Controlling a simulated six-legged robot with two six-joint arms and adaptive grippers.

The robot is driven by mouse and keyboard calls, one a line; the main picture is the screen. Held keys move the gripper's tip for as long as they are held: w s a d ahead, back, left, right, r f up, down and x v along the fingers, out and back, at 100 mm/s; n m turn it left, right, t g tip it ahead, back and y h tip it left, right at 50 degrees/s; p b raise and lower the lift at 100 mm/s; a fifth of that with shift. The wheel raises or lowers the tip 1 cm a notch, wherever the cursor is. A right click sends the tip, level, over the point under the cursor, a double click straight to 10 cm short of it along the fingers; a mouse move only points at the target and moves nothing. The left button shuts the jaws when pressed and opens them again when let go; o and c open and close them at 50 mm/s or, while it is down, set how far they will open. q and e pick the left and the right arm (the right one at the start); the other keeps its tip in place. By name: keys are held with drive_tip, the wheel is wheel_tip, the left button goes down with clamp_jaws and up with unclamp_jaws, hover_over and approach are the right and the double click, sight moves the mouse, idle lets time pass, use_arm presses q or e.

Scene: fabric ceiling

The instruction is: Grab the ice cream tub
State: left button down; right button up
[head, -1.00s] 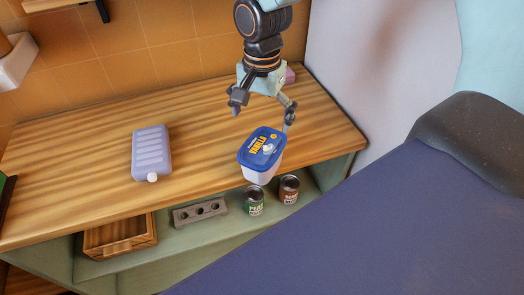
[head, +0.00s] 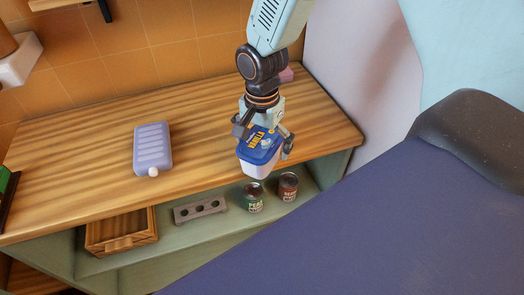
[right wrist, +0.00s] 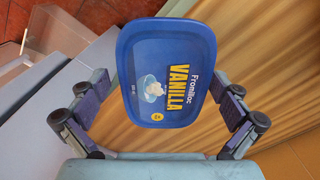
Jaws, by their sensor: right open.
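The ice cream tub (head: 258,158) has a blue lid marked "VANILLA" and a white body. It stands at the front edge of the wooden counter in the head view. My right gripper (head: 264,146) is open right over the tub, with one finger on each side of it. In the right wrist view the blue lid of the tub (right wrist: 166,72) fills the space between the spread fingers of my right gripper (right wrist: 163,117). A gap shows on both sides of the lid. My left gripper is not in view.
A purple bottle-like container (head: 152,148) lies on the wooden counter (head: 85,165) to the left. Below, the shelf holds a green can (head: 253,199), a brown can (head: 288,187) and a grey block with holes (head: 200,210).

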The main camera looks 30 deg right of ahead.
drive_tip(key=shift+w+f, duration=0.25)
drive_tip(key=shift+w, duration=0.25)
drive_tip(key=c, duration=0.3)
drive_tip(key=shift+s+r, duration=0.25)
drive_tip(key=shift+s, duration=0.15)
drive_tip(key=c, duration=0.6)
drive_tip(key=shift+w+f, duration=0.1)
drive_tip(key=shift+w, duration=0.2)
drive_tip(key=c, duration=0.5)
